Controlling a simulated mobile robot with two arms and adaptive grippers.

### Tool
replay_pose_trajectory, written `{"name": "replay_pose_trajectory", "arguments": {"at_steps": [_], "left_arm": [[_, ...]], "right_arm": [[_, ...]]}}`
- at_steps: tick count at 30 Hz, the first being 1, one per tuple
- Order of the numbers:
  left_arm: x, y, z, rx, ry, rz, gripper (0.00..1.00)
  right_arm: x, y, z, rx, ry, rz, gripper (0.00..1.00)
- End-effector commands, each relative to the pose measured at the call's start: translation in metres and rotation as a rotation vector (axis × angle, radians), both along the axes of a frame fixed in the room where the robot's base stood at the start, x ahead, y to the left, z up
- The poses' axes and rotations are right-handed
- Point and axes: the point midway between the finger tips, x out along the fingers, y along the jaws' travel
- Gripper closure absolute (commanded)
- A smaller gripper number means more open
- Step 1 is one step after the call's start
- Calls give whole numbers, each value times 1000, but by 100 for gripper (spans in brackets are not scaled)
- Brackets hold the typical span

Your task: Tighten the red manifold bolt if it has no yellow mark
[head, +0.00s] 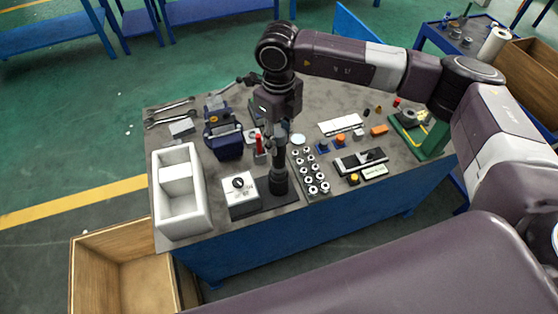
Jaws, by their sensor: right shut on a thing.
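My right gripper (277,143) points down over the middle of the bench. It is shut on a dark upright tool (278,182), whose lower end is at a black base plate beside a white box with a black knob (241,192). Its fingertips are small and partly hidden by my wrist. A small red upright part (259,144) shows just left of the gripper; I cannot tell whether it is the manifold bolt. Another small red part (397,102) is at the back right. No yellow mark can be made out on either. My left gripper is out of view.
A white divided tray (163,216) stands at the bench's left edge. A blue vise (224,136) and wrenches (170,113) are behind it. A socket rack (296,160) stands right of the tool. A green stand (434,143) is at the right. A wooden crate (82,258) is on the floor.

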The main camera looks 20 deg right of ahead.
Motion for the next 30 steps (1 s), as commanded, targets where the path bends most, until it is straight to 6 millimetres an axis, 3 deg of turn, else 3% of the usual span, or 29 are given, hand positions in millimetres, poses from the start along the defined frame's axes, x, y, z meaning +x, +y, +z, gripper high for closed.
{"name": "replay_pose_trajectory", "arguments": {"at_steps": [30], "left_arm": [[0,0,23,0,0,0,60]], "right_arm": [[1,1,48,3,-4,0,100]]}}
